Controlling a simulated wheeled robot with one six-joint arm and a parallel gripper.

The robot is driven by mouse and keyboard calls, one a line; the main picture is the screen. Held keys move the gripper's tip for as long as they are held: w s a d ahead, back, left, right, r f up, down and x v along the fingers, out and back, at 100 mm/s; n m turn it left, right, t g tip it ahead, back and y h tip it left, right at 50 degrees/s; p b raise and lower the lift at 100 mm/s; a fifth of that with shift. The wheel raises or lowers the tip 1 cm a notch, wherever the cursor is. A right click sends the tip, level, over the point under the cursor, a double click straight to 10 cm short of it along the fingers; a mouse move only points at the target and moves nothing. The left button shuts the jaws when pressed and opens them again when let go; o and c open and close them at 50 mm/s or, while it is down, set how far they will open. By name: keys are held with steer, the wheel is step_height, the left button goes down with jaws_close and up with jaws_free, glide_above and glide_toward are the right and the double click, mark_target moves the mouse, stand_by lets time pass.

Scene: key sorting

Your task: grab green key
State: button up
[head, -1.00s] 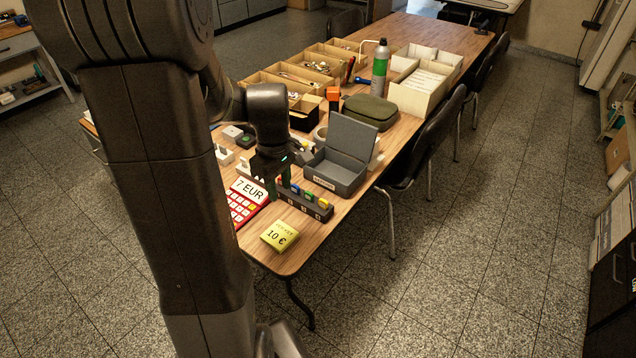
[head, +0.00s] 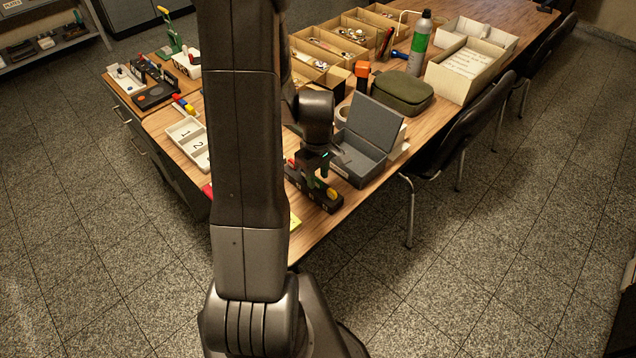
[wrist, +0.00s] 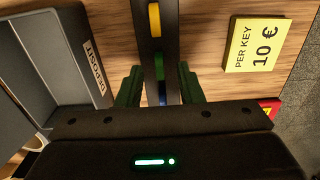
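The green key (wrist: 159,67) shows as a small green tab in the dark key rack (wrist: 143,45) in the wrist view. A yellow key (wrist: 154,20) is above it in that picture, and a blue key (wrist: 163,94) is below. My gripper (wrist: 160,87) is open, its green fingers apart on either side of the rack. The green key is between or just beyond the fingertips; contact cannot be told. In the head view my gripper (head: 317,177) is over the rack (head: 326,205), partly hiding the keys. A yellow key (head: 331,193) shows at the rack's right part.
A grey open box marked deposit (head: 362,150) stands beside the rack and also shows in the wrist view (wrist: 60,50). A yellow price card (wrist: 258,45) lies opposite. Trays, a green pouch (head: 403,92) and a bottle (head: 420,43) stand farther back. My arm hides some table.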

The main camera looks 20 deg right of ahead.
steer(key=shift+f, duration=1)
jaws_close()
steer(key=shift+r, duration=0.1)
